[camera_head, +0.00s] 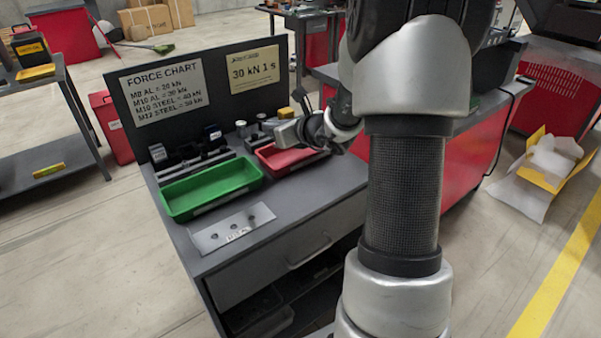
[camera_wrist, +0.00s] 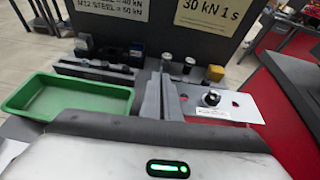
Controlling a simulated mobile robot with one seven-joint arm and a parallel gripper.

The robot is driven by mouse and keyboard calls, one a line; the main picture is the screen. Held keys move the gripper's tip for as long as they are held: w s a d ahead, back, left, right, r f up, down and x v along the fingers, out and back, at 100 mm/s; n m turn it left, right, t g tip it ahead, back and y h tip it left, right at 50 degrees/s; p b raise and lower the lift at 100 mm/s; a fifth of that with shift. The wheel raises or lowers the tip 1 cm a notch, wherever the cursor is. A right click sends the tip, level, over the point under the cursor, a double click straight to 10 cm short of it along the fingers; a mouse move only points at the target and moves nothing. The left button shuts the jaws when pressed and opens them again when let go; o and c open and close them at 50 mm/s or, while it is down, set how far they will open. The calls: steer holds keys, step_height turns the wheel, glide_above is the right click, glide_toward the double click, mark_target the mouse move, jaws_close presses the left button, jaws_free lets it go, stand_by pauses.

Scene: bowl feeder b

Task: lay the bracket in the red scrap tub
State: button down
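The red scrap tub (camera_head: 283,164) sits on the bench top, right of the green tub. My gripper (camera_head: 287,131) is above its back left part in the head view. The wrist view shows the gripper's grey fingers (camera_wrist: 165,97) close together. A pale flat bracket (camera_wrist: 244,110) with holes and a small label extends right from them, and they appear shut on it. Red shows through its holes, and the bracket hides most of the red tub there. In the head view the bracket is hard to separate from the fingers.
The green tub (camera_head: 167,202) stands left of the red one and shows in the wrist view (camera_wrist: 128,101). A pale plate with dark spots (camera_head: 205,239) lies on the front of the bench. Dark fixtures and small cylinders stand behind the tubs, before the upright chart board (camera_head: 220,92).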

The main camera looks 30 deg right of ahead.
steer(key=shift+w+d, duration=0.2)
steer(key=shift+w, duration=0.05)
steer(key=shift+d+f+m+b, duration=0.1)
steer(key=shift+f+m+b, duration=0.2)
steer(key=shift+b, duration=0.2)
steer(key=shift+h, duration=0.3)
step_height(320, 180, down, 9)
steer(key=b, duration=0.2)
steer(key=shift+b, duration=0.4)
steer(key=shift+f+b, duration=0.4)
steer(key=shift+b, duration=0.1)
steer(key=shift+f, duration=0.3)
steer(key=c, duration=2.3)
jaws_free()
